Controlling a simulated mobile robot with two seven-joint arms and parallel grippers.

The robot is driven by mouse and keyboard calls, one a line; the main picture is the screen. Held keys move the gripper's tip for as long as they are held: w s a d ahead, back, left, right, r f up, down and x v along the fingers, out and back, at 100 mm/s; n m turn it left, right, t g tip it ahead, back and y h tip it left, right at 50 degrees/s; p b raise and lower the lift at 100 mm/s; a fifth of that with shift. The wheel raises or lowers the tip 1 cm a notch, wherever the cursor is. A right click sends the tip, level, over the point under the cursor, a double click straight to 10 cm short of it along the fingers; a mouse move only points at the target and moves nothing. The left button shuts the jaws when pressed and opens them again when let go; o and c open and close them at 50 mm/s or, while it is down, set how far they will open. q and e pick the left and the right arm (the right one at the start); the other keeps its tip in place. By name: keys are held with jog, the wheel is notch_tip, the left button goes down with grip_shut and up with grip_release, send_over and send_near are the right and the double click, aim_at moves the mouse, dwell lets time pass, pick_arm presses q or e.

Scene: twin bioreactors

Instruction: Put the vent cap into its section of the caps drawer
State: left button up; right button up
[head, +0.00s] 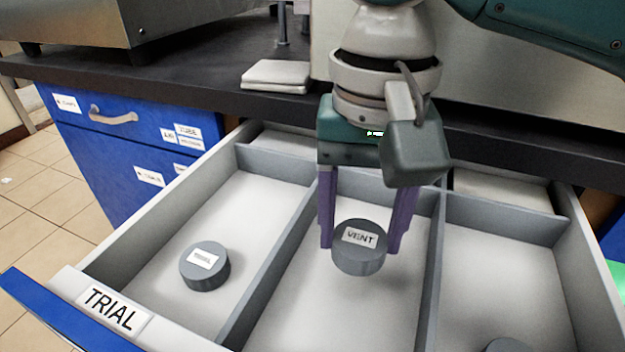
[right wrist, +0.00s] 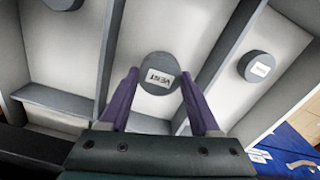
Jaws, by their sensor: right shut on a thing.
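The vent cap (head: 359,258) is a dark grey disc with a white VENT label, and it also shows in the right wrist view (right wrist: 160,86). My right gripper (head: 364,246) is shut on it, with one purple finger on each side, pointing down. The cap is over the middle section of the open caps drawer (head: 215,325); a soft shadow lies beside it, and I cannot tell whether it touches the floor. The drawer has three grey-walled sections, and its visible front label reads TRIAL. My left gripper is not in view.
A labelled grey cap (head: 205,268) lies in the left section. Another cap (head: 508,346) is partly cut off in the right section. Grey dividers (head: 290,250) stand on both sides of the middle section. A dark worktop (head: 200,85) runs behind the drawer.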

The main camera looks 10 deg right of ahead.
aim_at(353, 281)
notch_tip(353, 281, down, 5)
jog(key=shift+b, duration=0.9)
jog(key=o, duration=1.3)
notch_tip(353, 281, up, 11)
jog(key=p, duration=0.4)
jog(key=shift+w, duration=0.1)
jog(key=shift+r+p, duration=0.3)
jog(key=shift+r, duration=0.25)
